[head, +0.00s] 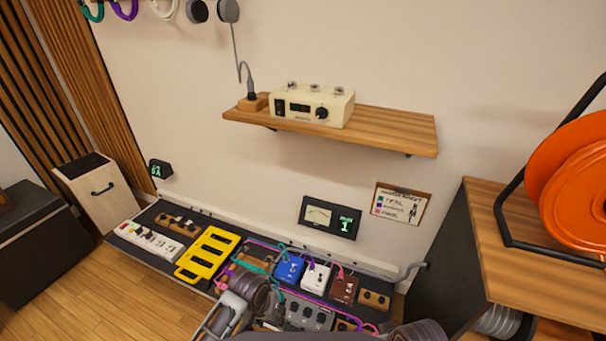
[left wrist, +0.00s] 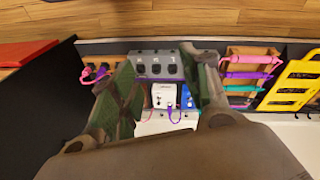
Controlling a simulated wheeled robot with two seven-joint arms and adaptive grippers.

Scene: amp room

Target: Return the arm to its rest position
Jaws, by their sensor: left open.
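My left gripper (head: 232,308) is low in the head view, in front of the pedalboard (head: 148,219), with part of it cut off by the lower edge. In the left wrist view its two fingers (left wrist: 157,62) stand well apart with nothing held between them. Between and beyond the fingers lie a grey pedal with several switches (left wrist: 157,66), a white pedal (left wrist: 165,96) and a blue pedal (left wrist: 187,98). I cannot tell how high the fingers are above the board. My right gripper is not seen.
A wooden shelf (head: 390,128) with a cream amplifier unit (head: 314,106) juts from the wall above the board. A wooden-topped cabinet (head: 520,265) with an orange cable reel (head: 575,175) stands at right. A yellow frame (head: 208,253) and pink, teal and purple cables lie on the board.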

